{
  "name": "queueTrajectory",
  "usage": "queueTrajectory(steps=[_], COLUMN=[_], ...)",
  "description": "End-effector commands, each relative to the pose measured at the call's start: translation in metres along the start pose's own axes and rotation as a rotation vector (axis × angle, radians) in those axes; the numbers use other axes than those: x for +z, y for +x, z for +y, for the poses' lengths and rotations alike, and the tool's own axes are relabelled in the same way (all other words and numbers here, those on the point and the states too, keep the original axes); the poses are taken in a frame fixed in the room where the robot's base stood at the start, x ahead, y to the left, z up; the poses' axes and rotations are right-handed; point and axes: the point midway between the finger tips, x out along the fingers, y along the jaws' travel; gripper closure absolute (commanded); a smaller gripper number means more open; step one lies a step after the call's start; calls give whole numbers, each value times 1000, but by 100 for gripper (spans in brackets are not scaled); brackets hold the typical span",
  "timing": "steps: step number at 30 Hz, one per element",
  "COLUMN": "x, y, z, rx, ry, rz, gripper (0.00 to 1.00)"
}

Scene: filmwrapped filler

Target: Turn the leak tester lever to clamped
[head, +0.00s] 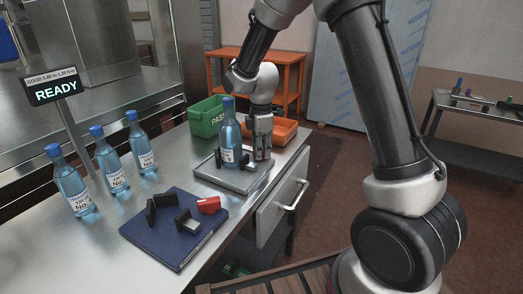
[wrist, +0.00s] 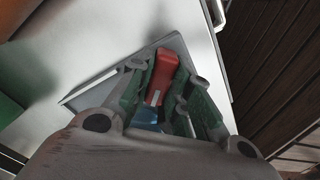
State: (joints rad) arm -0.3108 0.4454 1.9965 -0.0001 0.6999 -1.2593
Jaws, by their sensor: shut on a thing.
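The leak tester appears to be the grey plate (head: 218,177) on the bench, with a blue bottle (head: 230,135) standing upright on it between small dark clamp blocks. My gripper (head: 262,152) is lowered at the right side of the bottle. In the wrist view my gripper (wrist: 167,93) is shut on a red lever (wrist: 162,70), which lies between its green fingers above the grey plate. A blue part, possibly the bottle, shows just below the lever. In the head view the fingers hide most of this lever. I cannot tell its clamped position.
A dark blue plate (head: 158,237) with black blocks and another red lever (head: 208,204) lies in front. Several blue bottles (head: 113,172) stand at the left. A sign (head: 55,91) reads READY. A green bin (head: 206,115) and an orange bin (head: 285,131) stand behind.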

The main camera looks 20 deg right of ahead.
Motion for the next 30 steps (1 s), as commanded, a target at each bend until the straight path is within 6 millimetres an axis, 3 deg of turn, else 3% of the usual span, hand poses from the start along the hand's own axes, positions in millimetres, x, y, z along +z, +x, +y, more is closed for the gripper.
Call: queueTrajectory(steps=[11, 30], x=[0, 0], y=[0, -1], z=[0, 0], rx=[1, 1], ry=[104, 677], rz=[0, 0], gripper=[100, 100])
